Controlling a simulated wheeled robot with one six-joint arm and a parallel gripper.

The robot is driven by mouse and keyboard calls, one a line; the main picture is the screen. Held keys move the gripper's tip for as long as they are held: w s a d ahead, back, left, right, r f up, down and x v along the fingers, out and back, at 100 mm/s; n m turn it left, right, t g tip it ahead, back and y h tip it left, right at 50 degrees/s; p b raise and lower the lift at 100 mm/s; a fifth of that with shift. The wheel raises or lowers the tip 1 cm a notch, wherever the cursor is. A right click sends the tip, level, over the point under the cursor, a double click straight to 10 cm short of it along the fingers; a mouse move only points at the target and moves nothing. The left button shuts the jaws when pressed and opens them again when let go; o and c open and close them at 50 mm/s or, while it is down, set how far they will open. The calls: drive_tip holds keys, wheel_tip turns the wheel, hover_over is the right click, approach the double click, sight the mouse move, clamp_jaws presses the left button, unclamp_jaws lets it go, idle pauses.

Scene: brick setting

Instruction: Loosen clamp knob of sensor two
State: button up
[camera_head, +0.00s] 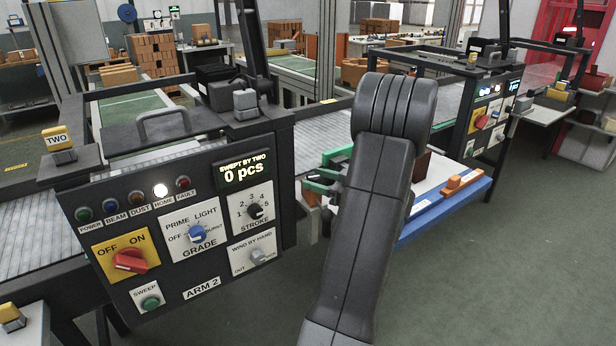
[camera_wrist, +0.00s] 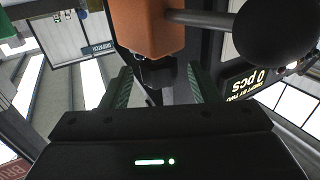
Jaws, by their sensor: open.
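A yellow cap marked TWO (camera_head: 57,138) sits on a dark block at the left. In the wrist view, my gripper (camera_wrist: 162,85) is open, its two green fingers apart. Between and beyond them is a dark part below an orange block (camera_wrist: 150,28). A rod runs from beside this block to a black ball knob (camera_wrist: 275,30) at upper right, outside the fingers. I cannot tell whether this is the clamp knob of sensor two. In the head view, my arm hides much of the gripper area; green pieces show left of it.
The ARM 2 panel (camera_head: 205,295) has a lit display (camera_head: 243,170) reading 0 pcs, switches and lamps. A conveyor runs behind it. A blue-edged bench (camera_head: 445,207) with an orange piece (camera_head: 462,182) lies right of my arm. Floor at right is clear.

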drive_tip(key=shift+x, duration=1.65)
drive_tip(key=c, duration=1)
drive_tip(key=shift+o, duration=0.2)
drive_tip(key=shift+r+n+g+y+p, duration=0.1)
drive_tip(key=shift+n+g+y+p, duration=0.55)
drive_tip(key=shift+g, duration=0.35)
drive_tip(key=shift+s+n+g+y, duration=0.25)
drive_tip(key=shift+n+g, duration=0.7)
drive_tip(key=shift+g, duration=0.35)
drive_tip(key=o, duration=1)
drive_tip(key=shift+c, duration=0.2)
